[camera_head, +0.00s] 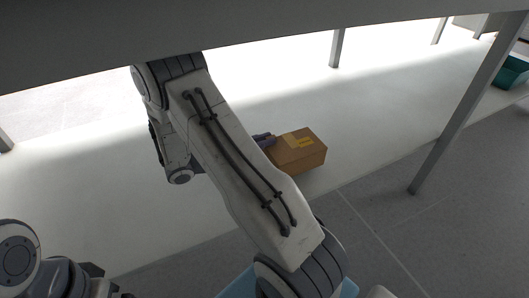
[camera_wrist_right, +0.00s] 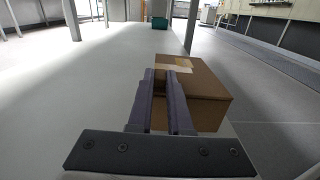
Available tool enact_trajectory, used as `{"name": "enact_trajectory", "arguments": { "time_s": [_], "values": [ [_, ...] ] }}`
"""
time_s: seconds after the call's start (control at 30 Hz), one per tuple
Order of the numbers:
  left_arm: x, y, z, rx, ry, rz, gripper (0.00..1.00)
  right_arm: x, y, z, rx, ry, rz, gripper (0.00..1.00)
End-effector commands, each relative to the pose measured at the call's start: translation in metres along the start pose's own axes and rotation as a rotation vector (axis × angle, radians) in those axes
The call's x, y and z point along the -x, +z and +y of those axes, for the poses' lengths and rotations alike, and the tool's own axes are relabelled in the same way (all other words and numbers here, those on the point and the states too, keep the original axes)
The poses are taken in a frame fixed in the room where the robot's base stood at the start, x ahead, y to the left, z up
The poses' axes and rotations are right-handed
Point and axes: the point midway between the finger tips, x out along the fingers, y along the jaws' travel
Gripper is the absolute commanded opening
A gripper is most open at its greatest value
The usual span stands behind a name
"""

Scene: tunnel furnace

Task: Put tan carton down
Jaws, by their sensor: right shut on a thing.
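The tan carton (camera_head: 300,155) is a closed brown box with a yellowish strip of tape on top. In the head view it is right of the middle, over the pale surface. My right gripper (camera_head: 264,139), partly hidden by my forearm, holds the carton's left side. In the right wrist view, the dark fingers of this gripper (camera_wrist_right: 165,75) are shut on the near edge of the carton (camera_wrist_right: 207,90). I cannot tell whether the carton's underside touches the surface. Of my left arm, only links show at the lower left of the head view; its fingers do not show.
The pale surface (camera_head: 100,200) around the carton is clear. A grey post (camera_head: 465,105) stands to the right, with darker floor (camera_head: 400,230) beside it. A teal bin (camera_head: 512,72) is at the far right. A grey beam (camera_head: 270,25) crosses the top.

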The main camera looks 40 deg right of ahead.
Motion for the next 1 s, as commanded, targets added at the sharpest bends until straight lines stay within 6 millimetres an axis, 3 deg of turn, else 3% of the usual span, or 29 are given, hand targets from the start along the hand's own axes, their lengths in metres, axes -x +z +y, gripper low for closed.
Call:
{"name": "enact_trajectory", "arguments": {
  "time_s": [0.03,0.17,0.57,0.6,0.67,1.0],
  "values": [
    [-0.014,0.001,-0.001,0.0,0.0,0.0,1.0,0.0,-0.014,0.0,0.001,-0.001,0.0,0.0],
    [-0.029,0.002,-0.002,0.0,0.0,-0.001,1.0,0.0,-0.03,-0.001,0.0,-0.001,0.0,0.0],
    [-0.027,0.002,-0.002,0.0,0.0,0.0,1.0,0.0,-0.031,-0.001,0.0,-0.002,0.0,0.0],
    [-0.027,0.002,-0.002,0.0,0.0,0.0,1.0,0.0,-0.032,-0.001,0.0,-0.002,0.0,0.21],
    [-0.027,0.002,-0.002,0.0,0.0,0.0,1.0,0.0,-0.032,-0.001,-0.001,-0.002,0.001,0.44],
    [-0.028,0.002,-0.002,0.0,0.0,0.0,1.0,0.0,-0.031,-0.001,-0.001,-0.002,0.0,0.47]
  ]
}}
